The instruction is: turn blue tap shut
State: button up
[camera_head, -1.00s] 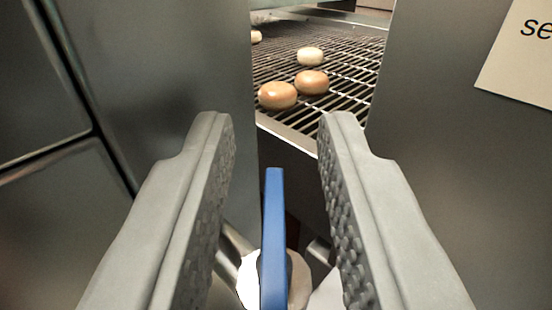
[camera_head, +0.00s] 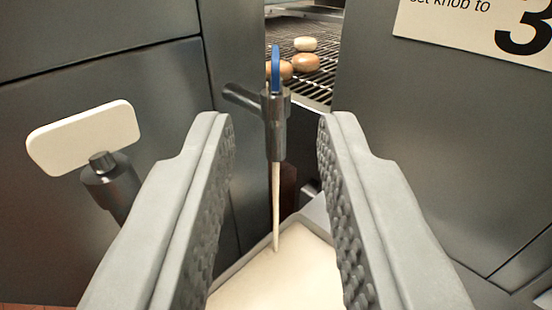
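The blue tap handle (camera_head: 275,68) stands upright on top of a dark metal tap (camera_head: 275,125) in the middle of the view. A pale cream stream (camera_head: 276,205) runs from the tap's spout down into a tray of cream liquid. My gripper (camera_head: 275,135) is open, with one ridged grey finger on each side of the picture. The tap shows in the gap between the fingers, beyond their tips, and neither finger touches it. Nothing is held.
The tray (camera_head: 318,234) of cream liquid lies below the tap. A white paddle-shaped handle (camera_head: 85,138) on a metal post stands at left. Round buns (camera_head: 305,62) sit on a wire rack behind. Grey panels flank the gap; a sign (camera_head: 480,28) reads "set knob to 3".

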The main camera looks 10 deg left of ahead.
jog(key=shift+s+d, duration=0.2)
jog(key=shift+s, duration=1)
jog(key=shift+s+d, duration=0.15)
jog(key=shift+s, duration=1.05)
